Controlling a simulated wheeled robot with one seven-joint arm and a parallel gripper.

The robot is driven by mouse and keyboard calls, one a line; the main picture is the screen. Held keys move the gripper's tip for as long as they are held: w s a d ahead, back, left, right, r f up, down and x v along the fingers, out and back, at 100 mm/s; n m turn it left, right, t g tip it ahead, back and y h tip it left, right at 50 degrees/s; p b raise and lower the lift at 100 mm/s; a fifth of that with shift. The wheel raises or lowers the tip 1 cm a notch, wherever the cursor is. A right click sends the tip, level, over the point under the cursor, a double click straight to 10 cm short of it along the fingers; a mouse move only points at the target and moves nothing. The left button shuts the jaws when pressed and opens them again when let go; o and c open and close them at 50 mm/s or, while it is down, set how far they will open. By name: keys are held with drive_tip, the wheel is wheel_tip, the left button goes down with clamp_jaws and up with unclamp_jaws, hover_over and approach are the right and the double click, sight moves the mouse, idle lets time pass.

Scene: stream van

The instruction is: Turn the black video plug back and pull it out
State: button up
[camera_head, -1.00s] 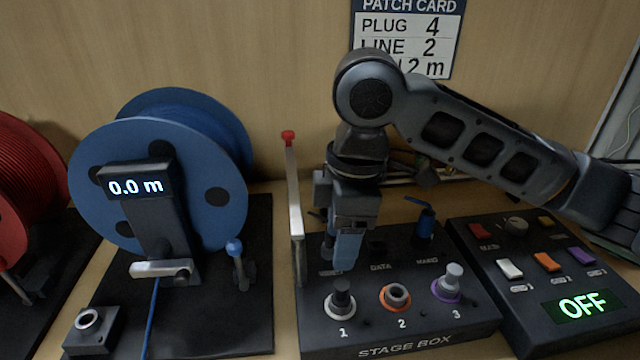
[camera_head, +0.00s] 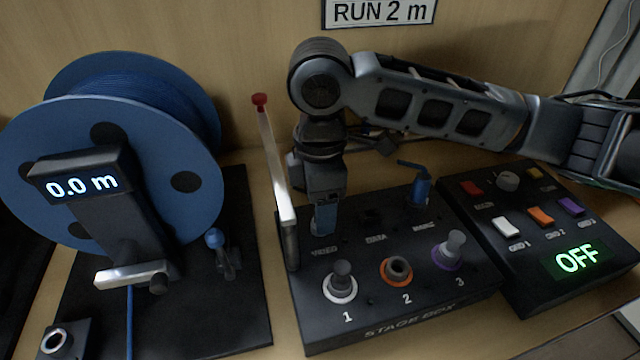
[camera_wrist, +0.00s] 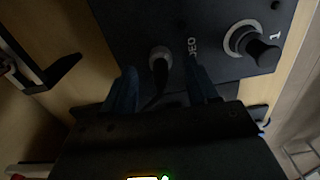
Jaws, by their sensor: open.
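The black video plug (camera_wrist: 159,60) sits in the socket by the VIDEO label on the stage box (camera_wrist: 205,20), its dark cable running back toward my gripper. My gripper (camera_wrist: 162,74) is open, with one blue finger on each side of the plug and cable, a gap showing on both sides. In the head view my gripper (camera_head: 323,222) points down at the VIDEO position at the box's back left. There the fingers hide the plug. I cannot tell how the plug is turned.
A lever with a red knob (camera_head: 260,100) stands just left of the gripper. Plugs 1 (camera_head: 342,275) and 3 (camera_head: 454,245) and ring 2 (camera_head: 397,270) are in front. A blue plug (camera_head: 421,187) stands right. A switch panel reads OFF (camera_head: 577,260). A blue cable reel (camera_head: 150,190) is left.

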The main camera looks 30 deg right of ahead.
drive_tip(key=shift+f, duration=0.7)
drive_tip(key=shift+c, duration=0.4)
clamp_jaws()
